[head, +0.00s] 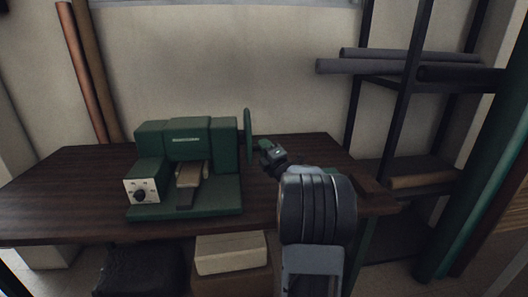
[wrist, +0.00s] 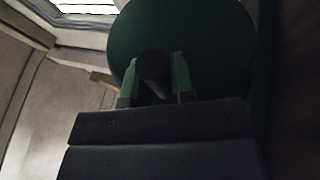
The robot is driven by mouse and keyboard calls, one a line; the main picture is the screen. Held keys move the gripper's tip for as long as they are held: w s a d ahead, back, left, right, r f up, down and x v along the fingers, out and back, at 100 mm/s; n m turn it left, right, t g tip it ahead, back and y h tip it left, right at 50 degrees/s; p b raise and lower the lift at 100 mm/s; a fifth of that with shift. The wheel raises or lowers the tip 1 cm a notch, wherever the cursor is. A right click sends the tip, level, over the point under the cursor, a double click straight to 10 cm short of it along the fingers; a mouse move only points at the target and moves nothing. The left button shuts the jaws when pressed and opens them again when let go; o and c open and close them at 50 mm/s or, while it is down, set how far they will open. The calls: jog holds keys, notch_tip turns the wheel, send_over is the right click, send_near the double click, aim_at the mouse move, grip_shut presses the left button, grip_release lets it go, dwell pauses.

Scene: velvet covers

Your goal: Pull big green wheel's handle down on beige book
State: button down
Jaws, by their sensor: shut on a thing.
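A dark green machine (head: 187,143) stands on the wooden table. The big green wheel (head: 247,132) is on its right side, seen nearly edge-on, and it fills the top of the wrist view (wrist: 205,40). A small beige piece, perhaps the book (head: 190,172), lies at the front of the machine; part of it is hidden. My gripper (head: 264,149) is just right of the wheel. In the wrist view my gripper (wrist: 156,82) is shut on the wheel's dark handle (wrist: 152,66), with one finger on each side.
The table (head: 75,200) is clear left of the machine. A white dial panel (head: 142,190) is at the machine's front left. A dark rack with rolls (head: 400,65) stands at the right. A beige block (head: 232,254) sits below the table.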

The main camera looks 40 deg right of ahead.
jog(key=shift+f, duration=0.1)
jog(key=c, duration=1)
grip_release()
jog(key=shift+o, duration=0.2)
jog(key=s+a, duration=0.1)
jog(key=s, duration=1.2)
jog(key=shift+a+f+b, duration=0.15)
jog(key=shift+a+b, duration=0.1)
jog(key=shift+b, duration=0.2)
jog(key=w+a+r+m+g+h+p, duration=0.35)
jog(key=a+m+g+p, duration=0.45)
jog(key=a+m+p, duration=0.3)
jog(key=s+a+m+g+y+p, duration=0.6)
jog(key=s+a+g, duration=0.3)
jog(key=s+a, duration=0.4)
jog(key=a+m, duration=0.1)
jog(key=a, duration=0.3)
jog(key=shift+s+a+f+g, duration=0.15)
jog(key=shift+a+f+g, duration=0.1)
jog(key=shift+f+g, duration=0.15)
